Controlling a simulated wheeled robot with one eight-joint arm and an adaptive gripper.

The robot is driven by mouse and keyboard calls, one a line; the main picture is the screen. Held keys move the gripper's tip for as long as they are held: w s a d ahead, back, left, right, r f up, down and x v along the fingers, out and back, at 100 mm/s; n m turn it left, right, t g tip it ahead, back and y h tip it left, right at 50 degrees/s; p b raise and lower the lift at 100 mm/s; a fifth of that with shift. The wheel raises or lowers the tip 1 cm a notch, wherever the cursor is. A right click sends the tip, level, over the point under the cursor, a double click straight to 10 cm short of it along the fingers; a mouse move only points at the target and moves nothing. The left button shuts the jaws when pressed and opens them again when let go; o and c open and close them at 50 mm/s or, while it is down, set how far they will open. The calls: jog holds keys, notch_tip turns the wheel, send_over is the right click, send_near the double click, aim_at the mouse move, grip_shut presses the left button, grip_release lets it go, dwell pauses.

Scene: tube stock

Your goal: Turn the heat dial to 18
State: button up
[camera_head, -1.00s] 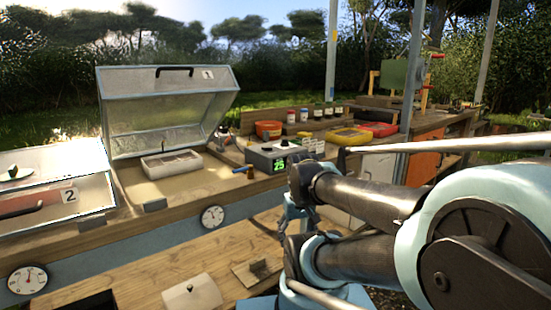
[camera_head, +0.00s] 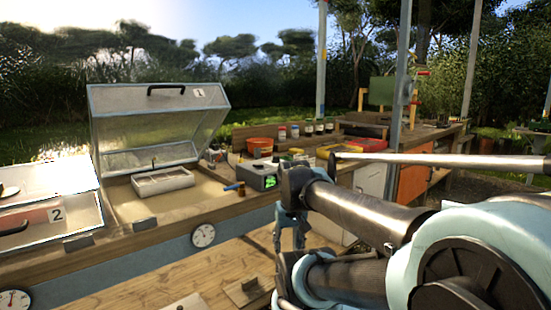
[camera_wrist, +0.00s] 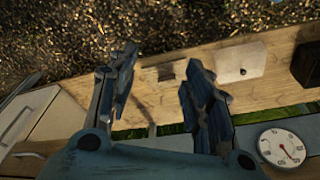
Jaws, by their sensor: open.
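The grey control box (camera_head: 258,176) with a lit green display (camera_head: 270,183) stands on the bench beside the open frame marked 1. The display digits seem to read 25, but are small. Its dial cannot be made out; my arm covers the box's right side. My gripper (camera_head: 289,232) hangs in front of the bench, below and right of the box, apart from it. In the wrist view my gripper (camera_wrist: 160,72) has its two blue fingers spread with nothing between them. The box does not show there.
A glazed frame marked 1 (camera_head: 160,115) has its lid up over a white tray (camera_head: 162,181). A blue-handled tool (camera_head: 233,187) lies left of the box. Round gauges (camera_head: 203,236) sit on the bench front. A lower wooden shelf (camera_head: 150,270) carries small plates.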

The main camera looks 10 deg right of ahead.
jog(key=w+d+r+m+g, duration=0.1)
jog(key=w+r+m, duration=0.5)
jog(key=w+r, duration=1.5)
notch_tip(320, 180, up, 14)
jog(key=r+m+g, duration=0.1)
jog(key=m, duration=0.6)
send_over(276, 156)
jog(key=f, duration=1.8)
jog(key=shift+w+d, duration=0.1)
jog(key=shift+w, duration=0.25)
jog(key=shift+r, duration=0.1)
jog(key=c, duration=1.1)
